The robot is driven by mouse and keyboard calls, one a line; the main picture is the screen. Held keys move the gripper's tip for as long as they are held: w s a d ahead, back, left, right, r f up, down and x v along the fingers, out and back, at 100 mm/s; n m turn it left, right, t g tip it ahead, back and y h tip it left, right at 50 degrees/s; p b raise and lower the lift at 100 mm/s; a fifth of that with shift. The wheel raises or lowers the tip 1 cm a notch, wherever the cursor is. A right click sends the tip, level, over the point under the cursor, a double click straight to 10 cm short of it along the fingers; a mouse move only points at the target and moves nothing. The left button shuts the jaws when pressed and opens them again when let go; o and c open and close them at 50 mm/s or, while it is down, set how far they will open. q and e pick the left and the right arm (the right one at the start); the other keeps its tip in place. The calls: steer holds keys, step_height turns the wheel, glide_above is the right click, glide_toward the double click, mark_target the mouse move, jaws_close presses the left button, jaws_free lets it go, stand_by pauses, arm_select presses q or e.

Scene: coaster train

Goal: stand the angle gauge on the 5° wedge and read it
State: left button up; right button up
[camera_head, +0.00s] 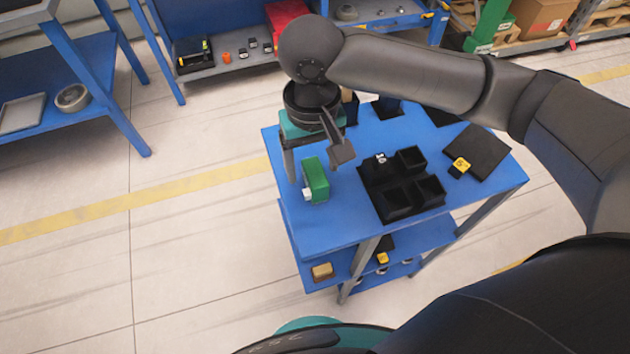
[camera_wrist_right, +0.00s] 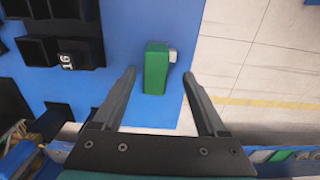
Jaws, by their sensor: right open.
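A green block (camera_head: 317,180) stands on the blue table top near its left edge, with a small white piece at its lower left side. In the right wrist view the green block (camera_wrist_right: 156,68) shows between the fingers, with the white piece beside it. My right gripper (camera_head: 315,167) is open, with its fingers apart on either side of the block in the picture; I see no contact. A small yellow-faced item (camera_head: 461,165) is on a black pad at the table's right. I cannot tell which item is the angle gauge or the 5° wedge. My left gripper is out of view.
A black compartment tray (camera_head: 396,206) stands right of the green block, with a small number tag (camera_head: 381,159) at its back. Dark items (camera_head: 388,108) lie along the table's back. The lower shelf holds a tan block (camera_head: 322,271). Blue benches stand behind and left.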

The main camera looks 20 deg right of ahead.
mark_target(315, 171)
steer(key=f, duration=0.2)
steer(key=f+b, duration=0.1)
steer(key=f, duration=0.1)
steer(key=f+b, duration=0.1)
steer(key=shift+w+d+f, duration=0.25)
steer(key=shift+d+f, duration=0.05)
steer(key=shift+f, duration=0.1)
steer(key=shift+r, duration=0.1)
jaws_close()
